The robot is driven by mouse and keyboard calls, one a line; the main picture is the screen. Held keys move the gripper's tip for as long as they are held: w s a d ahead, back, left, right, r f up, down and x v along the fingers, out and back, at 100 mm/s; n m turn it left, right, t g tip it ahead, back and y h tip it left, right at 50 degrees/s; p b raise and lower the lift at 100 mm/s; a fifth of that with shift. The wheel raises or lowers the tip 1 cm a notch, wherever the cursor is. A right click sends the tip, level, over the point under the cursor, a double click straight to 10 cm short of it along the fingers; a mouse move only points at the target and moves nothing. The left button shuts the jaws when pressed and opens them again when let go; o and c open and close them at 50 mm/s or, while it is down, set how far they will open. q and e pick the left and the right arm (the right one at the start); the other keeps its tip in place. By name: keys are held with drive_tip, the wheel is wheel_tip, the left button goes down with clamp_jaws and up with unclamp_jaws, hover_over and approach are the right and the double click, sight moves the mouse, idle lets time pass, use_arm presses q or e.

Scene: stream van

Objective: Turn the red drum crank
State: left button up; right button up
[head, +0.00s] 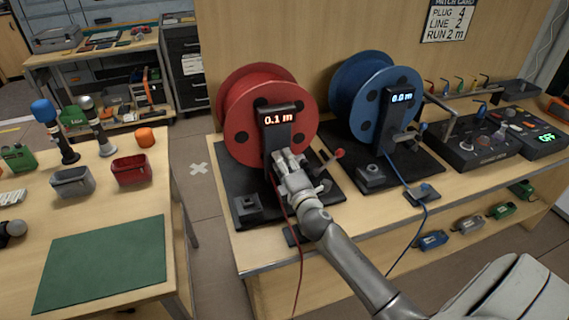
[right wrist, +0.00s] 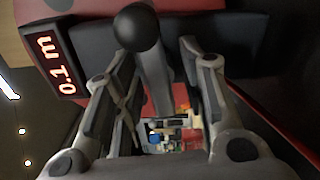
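The red drum (head: 242,107) stands upright on a black base, its display (head: 281,118) reading 0.1 m. My right gripper (head: 287,160) is just in front of the drum's display post, reaching in from the lower right. In the right wrist view, a black ball knob on a grey shaft (right wrist: 138,27) lies between the spread fingers (right wrist: 160,65). The fingers look apart from the shaft, with gaps on both sides. In the head view my gripper hides most of the crank area.
A blue drum (head: 352,90) reading 0.0 m stands to the right. A red-knobbed lever (head: 338,153) is close beside my right gripper. A red cable (head: 298,245) hangs over the bench front. The left table holds a green mat (head: 100,262) and a red bin (head: 132,172).

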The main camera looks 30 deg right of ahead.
clamp_jaws()
drive_tip(key=shift+m, duration=0.9)
